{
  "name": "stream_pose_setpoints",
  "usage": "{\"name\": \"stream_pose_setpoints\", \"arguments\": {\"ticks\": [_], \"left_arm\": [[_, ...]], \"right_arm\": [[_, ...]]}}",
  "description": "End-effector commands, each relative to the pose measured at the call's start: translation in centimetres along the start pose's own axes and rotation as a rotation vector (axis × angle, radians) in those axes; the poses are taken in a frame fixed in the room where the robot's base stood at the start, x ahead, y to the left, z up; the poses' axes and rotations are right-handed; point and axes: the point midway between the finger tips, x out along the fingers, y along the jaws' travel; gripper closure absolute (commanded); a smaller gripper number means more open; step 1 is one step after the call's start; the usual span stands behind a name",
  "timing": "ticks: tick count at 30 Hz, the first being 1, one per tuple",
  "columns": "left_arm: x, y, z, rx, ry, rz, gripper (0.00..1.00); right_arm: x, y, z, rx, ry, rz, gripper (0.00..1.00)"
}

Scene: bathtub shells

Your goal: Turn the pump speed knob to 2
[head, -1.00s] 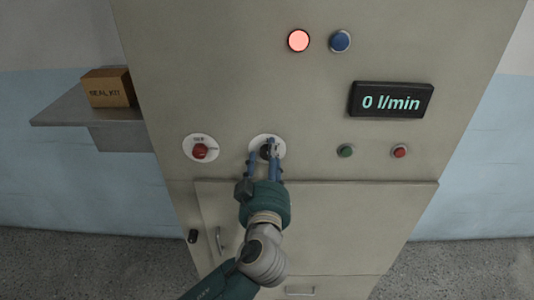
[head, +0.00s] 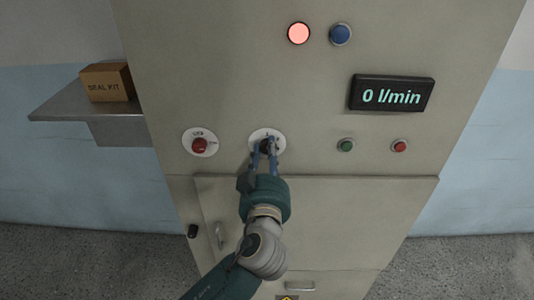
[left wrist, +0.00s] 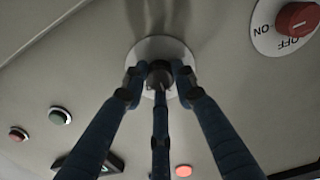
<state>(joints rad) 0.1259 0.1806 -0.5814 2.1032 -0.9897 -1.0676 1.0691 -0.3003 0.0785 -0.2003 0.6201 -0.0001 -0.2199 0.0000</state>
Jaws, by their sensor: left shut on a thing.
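The pump speed knob (head: 265,147) is a small dark knob on a round white dial plate (head: 273,135) on the cabinet front. My left gripper (head: 265,151) is shut on it, with its blue fingers around the knob. In the left wrist view the dark knob (left wrist: 159,74) sits between the fingertips, against the white plate (left wrist: 150,48). The fingers hide part of the dial, and its numbers cannot be read. The display (head: 391,95) shows 0 l/min. My right gripper is not in view.
A red rotary switch (head: 199,145) is left of the dial; the left wrist view shows its ON and OFF marks. Green (head: 346,146) and red (head: 400,146) buttons are to the right. A lit red lamp (head: 298,33) and blue button (head: 340,34) are above. A shelf (head: 75,110) juts out left.

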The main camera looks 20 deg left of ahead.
Motion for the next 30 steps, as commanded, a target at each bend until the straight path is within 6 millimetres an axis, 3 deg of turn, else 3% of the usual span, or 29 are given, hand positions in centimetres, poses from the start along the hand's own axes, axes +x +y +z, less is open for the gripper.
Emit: {"name": "stream_pose_setpoints", "arguments": {"ticks": [8, 30], "left_arm": [[0.0, -0.1, -0.1, 0.228, 0.001, -0.003, 0.99], [0.0, 0.1, -0.3, 0.830, 0.005, -0.002, 0.99]], "right_arm": [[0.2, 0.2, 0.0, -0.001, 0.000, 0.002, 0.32], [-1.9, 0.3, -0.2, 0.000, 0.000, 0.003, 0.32]]}}
